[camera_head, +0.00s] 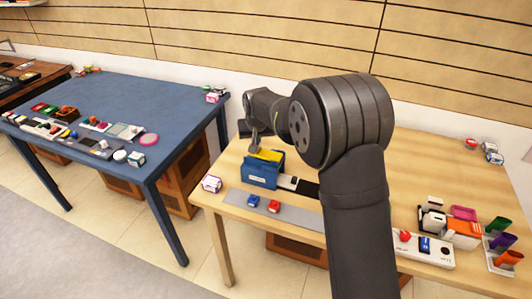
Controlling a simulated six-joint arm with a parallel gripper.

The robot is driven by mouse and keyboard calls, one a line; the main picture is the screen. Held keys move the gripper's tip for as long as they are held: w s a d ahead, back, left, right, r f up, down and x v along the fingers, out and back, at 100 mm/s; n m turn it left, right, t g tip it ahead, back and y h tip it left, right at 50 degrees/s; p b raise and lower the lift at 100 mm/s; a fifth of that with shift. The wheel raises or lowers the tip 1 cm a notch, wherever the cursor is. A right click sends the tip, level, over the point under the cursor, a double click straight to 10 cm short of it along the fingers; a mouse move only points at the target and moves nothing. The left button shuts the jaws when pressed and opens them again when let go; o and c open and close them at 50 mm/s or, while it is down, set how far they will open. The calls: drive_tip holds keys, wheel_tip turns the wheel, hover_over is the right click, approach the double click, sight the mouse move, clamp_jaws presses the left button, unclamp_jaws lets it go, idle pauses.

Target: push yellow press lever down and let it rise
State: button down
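The yellow press lever (267,155) lies along the top of a blue box-shaped press (261,173) with a white label, on the left part of the wooden table. My gripper (256,147) is at the left end of my dark arm, close above the lever's left side. Its fingers are small and partly merge with the dark wrist, so I cannot tell whether they are open or shut. Whether they touch the lever is also unclear. My arm stands in front and hides the middle of the table.
A grey strip (285,215) with a blue piece (253,201) and a red piece (274,206) lies in front of the press. A small box (211,184) stands to its left. Several items crowd the table's right side. A blue table (100,90) with clutter stands left.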

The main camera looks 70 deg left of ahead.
drive_tip(key=shift+f, duration=0.7)
drive_tip(key=shift+w+d+f, duration=0.1)
drive_tip(key=shift+d+f, duration=0.05)
drive_tip(key=shift+f, duration=1.25)
drive_tip(key=shift+s+a+r, duration=0.15)
drive_tip(key=shift+r, duration=2.05)
drive_tip(key=shift+s+a+r, duration=0.1)
drive_tip(key=shift+r, duration=2.1)
drive_tip(key=shift+f, duration=0.1)
